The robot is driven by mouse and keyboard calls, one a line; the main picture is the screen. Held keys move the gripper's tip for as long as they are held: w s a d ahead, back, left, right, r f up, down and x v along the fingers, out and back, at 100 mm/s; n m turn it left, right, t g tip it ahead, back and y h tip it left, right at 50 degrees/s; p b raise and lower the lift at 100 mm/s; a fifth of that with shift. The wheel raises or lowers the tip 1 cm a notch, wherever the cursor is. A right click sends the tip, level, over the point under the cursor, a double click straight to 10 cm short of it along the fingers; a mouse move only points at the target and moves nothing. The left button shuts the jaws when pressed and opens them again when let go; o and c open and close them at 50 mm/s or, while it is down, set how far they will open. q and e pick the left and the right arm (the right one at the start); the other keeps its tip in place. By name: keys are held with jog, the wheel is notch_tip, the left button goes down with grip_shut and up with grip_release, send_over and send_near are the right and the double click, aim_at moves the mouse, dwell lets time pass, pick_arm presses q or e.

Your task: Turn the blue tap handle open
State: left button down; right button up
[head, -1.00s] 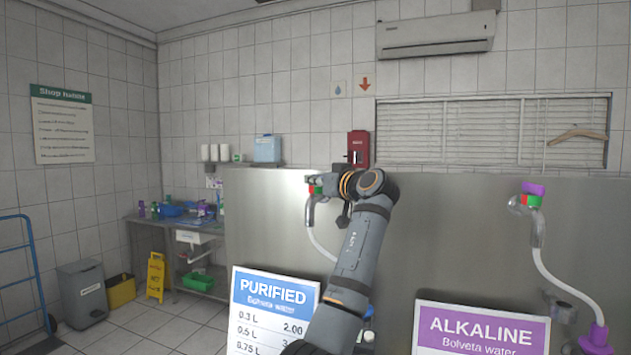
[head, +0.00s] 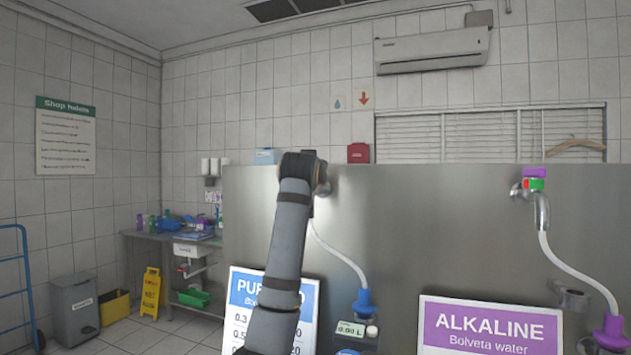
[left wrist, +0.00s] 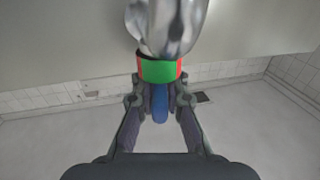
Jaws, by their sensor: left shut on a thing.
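In the left wrist view the blue tap handle (left wrist: 160,104) points down, away from the shiny metal tap (left wrist: 165,25), just beyond a green and red collar (left wrist: 157,71). My left gripper (left wrist: 159,92) is shut on the handle, one finger on each side. In the head view my left arm stands in front of the purified-water tap and hides the handle, the collar and the gripper fingers. Only the white hose (head: 337,255) shows clearly, running down to a blue nozzle (head: 363,301). My right gripper is in neither view.
The steel panel (head: 420,235) is behind my arm. The purified sign (head: 308,298) is partly covered by it. A second tap (head: 541,209) with a purple handle (head: 532,172) is at the right, above the alkaline sign (head: 490,330). The panel between is clear.

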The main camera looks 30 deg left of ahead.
pick_arm(q)
jog(key=shift+a+r+m+t+h, duration=0.1)
jog(key=shift+m+t+h, duration=0.5)
jog(key=shift+m+h, duration=0.75)
jog(key=shift+h+b, duration=0.3)
jog(key=shift+h, duration=0.25)
jog(key=c, duration=1.4)
grip_release()
jog(key=shift+s, duration=0.15)
jog(key=v, duration=1.1)
jog(key=shift+s, duration=0.4)
